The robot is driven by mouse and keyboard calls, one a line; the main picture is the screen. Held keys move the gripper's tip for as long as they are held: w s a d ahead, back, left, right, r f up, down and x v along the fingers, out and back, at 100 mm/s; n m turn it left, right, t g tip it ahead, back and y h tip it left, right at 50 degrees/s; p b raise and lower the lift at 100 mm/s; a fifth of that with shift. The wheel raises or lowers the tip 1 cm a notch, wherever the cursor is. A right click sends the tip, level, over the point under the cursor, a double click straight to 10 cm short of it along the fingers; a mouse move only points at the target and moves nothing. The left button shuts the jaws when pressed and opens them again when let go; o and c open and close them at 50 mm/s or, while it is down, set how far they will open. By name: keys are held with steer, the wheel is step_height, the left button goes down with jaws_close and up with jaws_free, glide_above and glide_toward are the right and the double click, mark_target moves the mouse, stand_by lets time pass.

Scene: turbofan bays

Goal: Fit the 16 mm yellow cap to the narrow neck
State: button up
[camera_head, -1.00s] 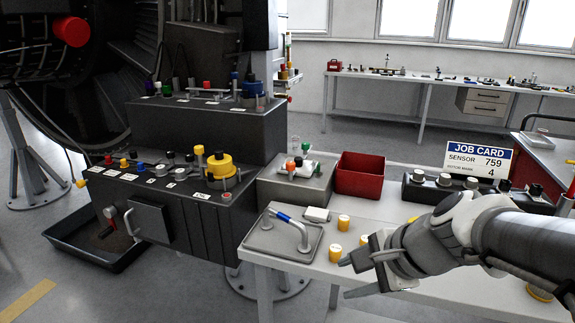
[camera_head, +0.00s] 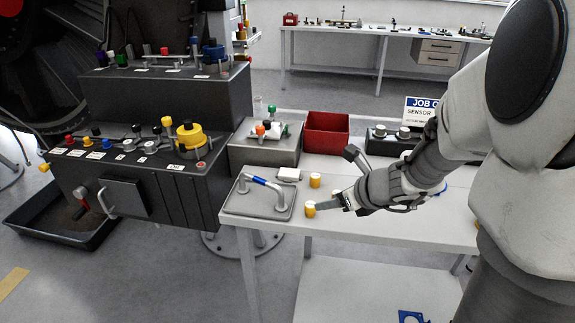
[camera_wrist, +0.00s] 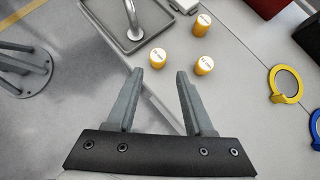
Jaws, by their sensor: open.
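Three yellow caps with white labelled tops stand apart on the white table in the wrist view: a far one (camera_wrist: 204,20), a left one (camera_wrist: 158,58) and a right one (camera_wrist: 204,65). The labels are too small to read for size. In the head view I see a rear cap (camera_head: 315,180) and a front cap (camera_head: 310,209). My gripper (camera_head: 333,180) is open and empty beside these caps. In the wrist view my gripper (camera_wrist: 159,72) has its fingers apart, the left cap just beyond their tips. I cannot tell which fitting is the narrow neck.
A grey tray (camera_head: 235,203) with a bent metal pipe lies left of the caps. A red bin (camera_head: 327,134) and a grey box (camera_head: 265,154) stand behind. The dark panel (camera_head: 125,195) with coloured fittings is at left. A yellow ring (camera_wrist: 273,82) lies right.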

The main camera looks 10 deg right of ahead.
mark_target(312, 205)
steer(key=b+x, duration=0.2)
steer(key=x, duration=0.7)
steer(key=shift+w+a+f+b, duration=0.15)
steer(key=shift+w+a+b, duration=0.05)
steer(key=shift+a+b, duration=0.15)
jaws_close()
